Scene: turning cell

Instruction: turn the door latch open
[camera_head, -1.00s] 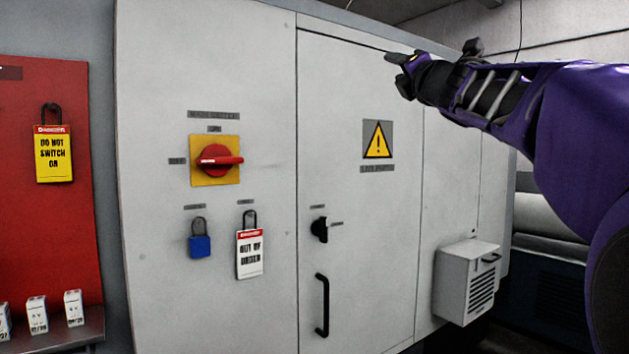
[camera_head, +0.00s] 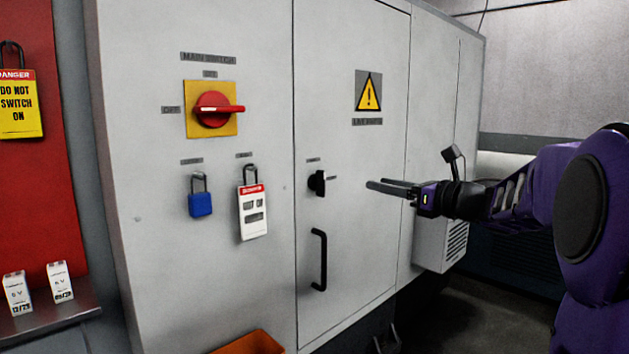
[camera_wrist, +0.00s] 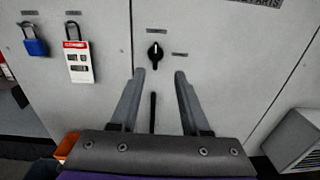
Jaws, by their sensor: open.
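The door latch (camera_head: 317,183) is a small black knob on the grey cabinet door (camera_head: 345,265), right of the door's left seam. In the wrist view the latch (camera_wrist: 155,52) shows just beyond the fingertips, centred between them, with its pale mark pointing up. My gripper (camera_head: 388,188) is open and empty, right of the latch in the head view and pointing at it. The wrist view shows the two fingers of my gripper (camera_wrist: 162,76) apart, with no contact on the latch. A black door handle (camera_head: 319,260) is below the latch.
A red rotary main switch (camera_head: 214,109), a blue padlock (camera_head: 200,197) and a white tag (camera_head: 252,210) are on the panel left of the door. A grey vented box (camera_head: 440,245) juts out at right. An orange bin (camera_head: 250,343) is low at front.

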